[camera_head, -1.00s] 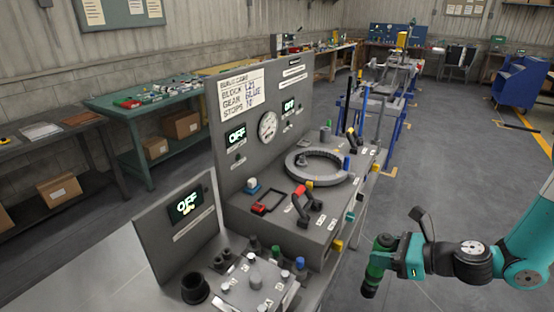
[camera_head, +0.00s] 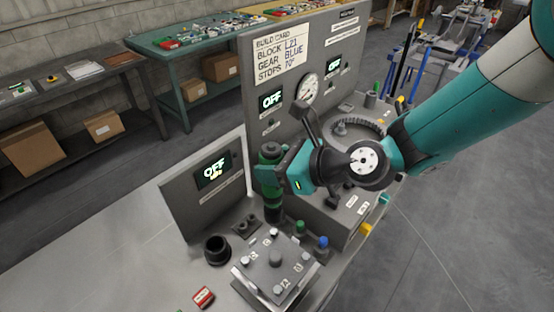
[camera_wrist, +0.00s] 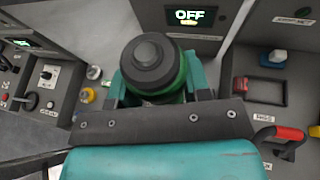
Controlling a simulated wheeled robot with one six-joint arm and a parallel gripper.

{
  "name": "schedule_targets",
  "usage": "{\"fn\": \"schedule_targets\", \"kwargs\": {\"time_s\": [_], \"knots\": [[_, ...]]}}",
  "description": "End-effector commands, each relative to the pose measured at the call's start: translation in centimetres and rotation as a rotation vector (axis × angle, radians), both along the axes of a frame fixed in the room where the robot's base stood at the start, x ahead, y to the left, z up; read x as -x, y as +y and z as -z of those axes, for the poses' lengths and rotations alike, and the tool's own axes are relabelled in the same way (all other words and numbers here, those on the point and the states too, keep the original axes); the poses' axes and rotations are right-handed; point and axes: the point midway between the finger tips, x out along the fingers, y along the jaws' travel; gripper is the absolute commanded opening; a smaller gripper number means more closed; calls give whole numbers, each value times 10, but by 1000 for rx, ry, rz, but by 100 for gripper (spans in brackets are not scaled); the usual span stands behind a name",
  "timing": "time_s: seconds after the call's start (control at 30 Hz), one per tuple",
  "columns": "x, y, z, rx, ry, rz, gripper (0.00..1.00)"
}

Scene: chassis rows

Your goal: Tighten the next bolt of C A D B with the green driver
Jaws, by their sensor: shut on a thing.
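The green driver (camera_head: 269,186) has a dark cap and stands roughly upright in my gripper (camera_head: 277,178), which is shut on it. In the wrist view the driver (camera_wrist: 150,65) is seen from its capped end, between the jaws. A grey bolt plate (camera_head: 262,277) with several light bolt heads and small white letter tags is below and in front of the driver. The far bolt (camera_head: 273,232) is closest to the driver's lower end in the head view. I cannot tell the driver's height above the plate, and the tag letters are too small to read surely.
A black cup (camera_head: 216,250) stands left of the plate, and a red block (camera_head: 203,297) lies in front of it. Green (camera_head: 300,227) and blue (camera_head: 323,242) knobs stand to the right. An upright panel with an OFF display (camera_head: 213,172) rises behind.

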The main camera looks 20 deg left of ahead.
Motion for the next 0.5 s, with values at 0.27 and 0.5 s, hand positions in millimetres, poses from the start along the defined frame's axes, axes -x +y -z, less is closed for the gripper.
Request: {"fn": "schedule_targets", "kwargs": {"time_s": [0.27, 0.5], "knots": [[-1, -1, 35, -2, -1, 2, 0], [-2, -2, 38, -2, -2, 4, 0]]}}
